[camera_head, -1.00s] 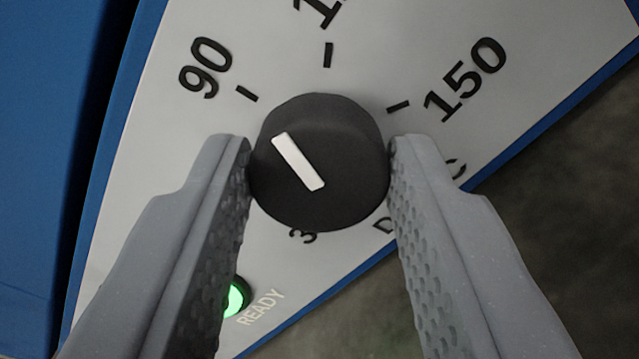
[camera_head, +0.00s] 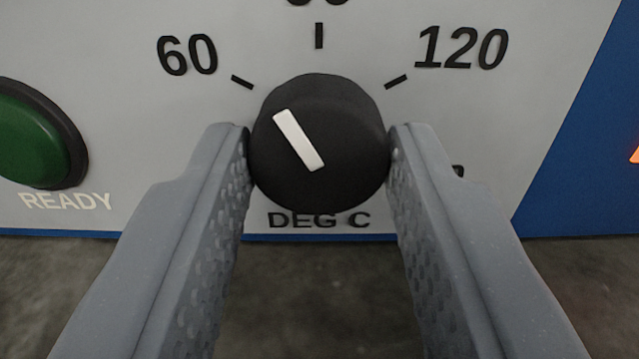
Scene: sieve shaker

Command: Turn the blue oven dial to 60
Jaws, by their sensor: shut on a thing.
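The black round oven dial (camera_head: 345,130) with a white pointer bar sits in the middle of the view on a light grey panel (camera_head: 120,110). My gripper (camera_head: 320,145) is shut on the dial, one finger on its left side and one on its right. The pointer slants up and left, between the 60 tick (camera_head: 242,82) and the tick straight above the dial, nearer the 60 tick. The number 60 (camera_head: 187,55) is at upper left. The number above the dial is mostly cut off. The number 120 (camera_head: 462,48) is at upper right.
A round dark green lamp (camera_head: 32,138) in a black ring, labelled READY (camera_head: 66,201), is at the left. DEG C (camera_head: 318,220) is printed below the dial. The oven's blue body (camera_head: 580,150) is at the right. Grey floor shows below.

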